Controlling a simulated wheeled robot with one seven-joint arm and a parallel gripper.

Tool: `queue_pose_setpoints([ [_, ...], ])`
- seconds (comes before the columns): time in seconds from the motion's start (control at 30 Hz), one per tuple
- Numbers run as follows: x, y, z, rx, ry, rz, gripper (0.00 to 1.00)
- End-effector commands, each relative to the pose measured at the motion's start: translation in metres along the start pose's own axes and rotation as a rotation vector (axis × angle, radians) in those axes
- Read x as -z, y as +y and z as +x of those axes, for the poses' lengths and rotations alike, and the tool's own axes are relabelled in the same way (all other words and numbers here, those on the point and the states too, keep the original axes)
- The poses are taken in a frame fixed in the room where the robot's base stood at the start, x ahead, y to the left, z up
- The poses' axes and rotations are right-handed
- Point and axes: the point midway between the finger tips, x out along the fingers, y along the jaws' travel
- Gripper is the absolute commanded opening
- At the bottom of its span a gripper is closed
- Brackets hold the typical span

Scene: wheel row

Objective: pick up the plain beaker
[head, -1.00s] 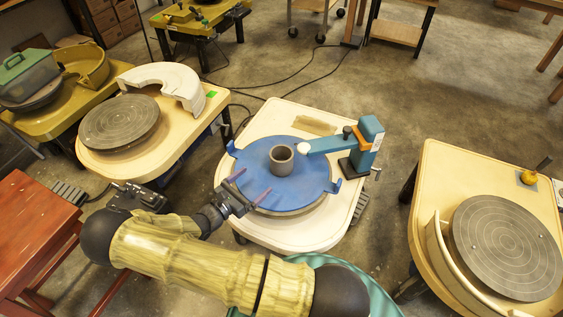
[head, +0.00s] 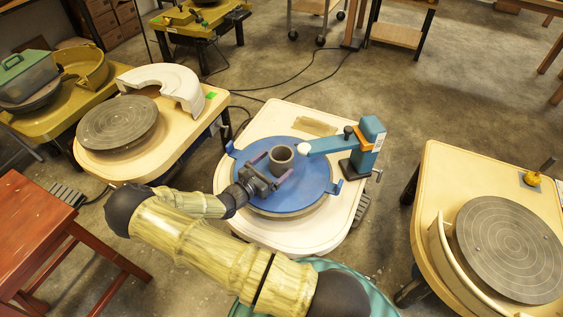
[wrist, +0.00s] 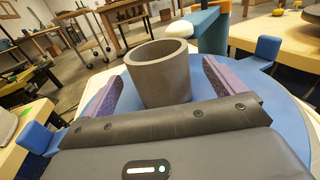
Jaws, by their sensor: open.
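The plain beaker (head: 281,159) is a grey-brown, open-topped cylinder standing upright on a round blue disc (head: 310,195) in the middle of the head view. My gripper (head: 268,166) is open, low over the disc, coming from the lower left. Its two purple fingers reach toward the beaker. In the wrist view the beaker (wrist: 159,75) stands between the purple fingers, with a gap visible on each side.
A teal arm (head: 345,143) with a white tip stands on the pale wheel table (head: 262,118), its tip close to the beaker's right. Blue lugs (wrist: 268,46) stick up at the disc's edge. Other wheel tables stand left and right, with a red table (head: 28,215) at lower left.

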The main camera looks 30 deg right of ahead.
Motion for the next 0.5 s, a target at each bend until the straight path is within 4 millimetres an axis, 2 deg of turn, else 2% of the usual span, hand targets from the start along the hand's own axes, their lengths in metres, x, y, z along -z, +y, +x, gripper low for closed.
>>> queue_pose_setpoints([
  [0.3,0.004,0.001,0.043,0.002,0.000,0.001,0.95],
  [0.5,0.002,0.001,0.048,0.001,0.000,0.000,0.95],
])
